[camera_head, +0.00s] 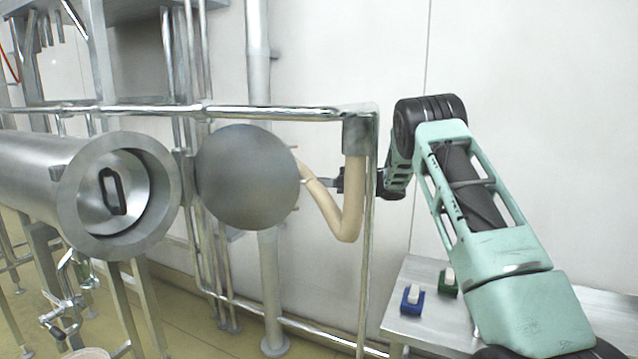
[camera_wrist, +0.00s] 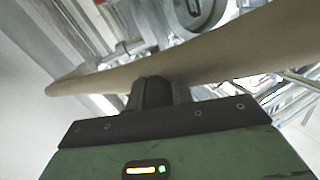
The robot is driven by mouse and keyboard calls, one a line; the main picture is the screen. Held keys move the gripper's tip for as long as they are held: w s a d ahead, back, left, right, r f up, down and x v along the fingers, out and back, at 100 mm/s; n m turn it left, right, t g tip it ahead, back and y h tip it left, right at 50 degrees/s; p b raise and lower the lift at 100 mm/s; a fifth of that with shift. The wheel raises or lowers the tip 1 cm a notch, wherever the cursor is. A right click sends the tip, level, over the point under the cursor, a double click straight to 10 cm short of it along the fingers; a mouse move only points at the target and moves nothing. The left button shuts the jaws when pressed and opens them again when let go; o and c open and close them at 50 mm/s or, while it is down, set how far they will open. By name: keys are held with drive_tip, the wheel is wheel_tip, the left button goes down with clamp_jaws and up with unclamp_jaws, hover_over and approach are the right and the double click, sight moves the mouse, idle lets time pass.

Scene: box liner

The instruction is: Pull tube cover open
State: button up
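The tube cover (camera_head: 248,177) is a round grey metal disc, standing swung away to the right of the tube's open end (camera_head: 84,200). A dark oval part shows inside the tube mouth. My gripper (camera_head: 320,183) is to the right of the cover, close behind a bent beige pipe (camera_head: 347,220). In the wrist view my gripper's dark fingers (camera_wrist: 160,92) are close together at the lower edge of the beige pipe (camera_wrist: 235,45), which hides their tips. Whether they touch the cover or hold anything cannot be seen.
A metal rail frame (camera_head: 270,112) runs above the cover and down its right side, close to my arm. The beige pipe joins a grey fitting (camera_head: 357,137) at its corner. A metal table (camera_head: 440,332) at lower right holds a blue block (camera_head: 412,301) and a green block (camera_head: 447,284).

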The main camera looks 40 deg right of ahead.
drive_tip(key=o, duration=0.4)
drive_tip(key=shift+a+r, duration=0.1)
drive_tip(key=shift+a, duration=0.05)
drive_tip(key=b+v, duration=0.2)
drive_tip(key=v, duration=1.5)
drive_tip(key=shift+s+b, duration=0.1)
drive_tip(key=shift+b, duration=0.25)
